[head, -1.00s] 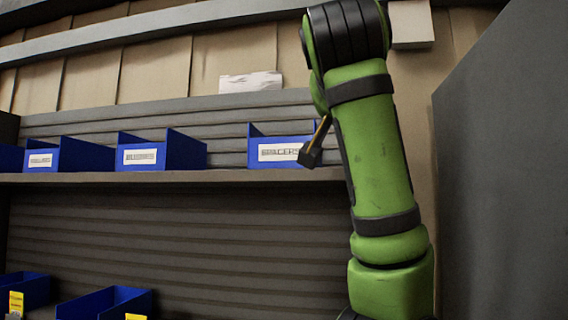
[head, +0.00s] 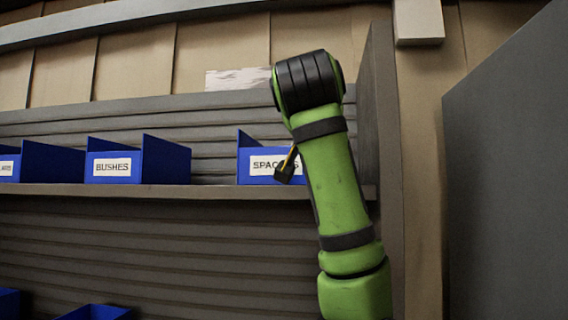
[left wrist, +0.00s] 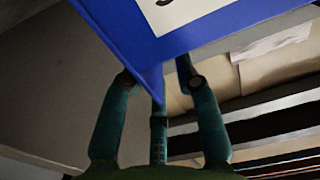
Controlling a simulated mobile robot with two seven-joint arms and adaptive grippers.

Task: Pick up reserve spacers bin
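The blue spacers bin (head: 243,166) stands on the upper shelf in the head view, its white label partly covered by a dark finger of my left gripper (head: 286,168). My green left arm hides the bin's right part. In the left wrist view a blue bin (left wrist: 105,22) with a white label fills the top, very close. My left gripper (left wrist: 160,85) shows spread fingers below and around the bin's lower corner. The bin hides some fingertips, so contact is unclear. My right gripper is not in view.
The bushes bin (head: 165,161) stands to the left on the same shelf (head: 190,196), with another blue bin beyond it. More blue bins (head: 95,313) sit lower down. A shelf side panel is behind my arm. A large grey panel (head: 505,170) stands at the right.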

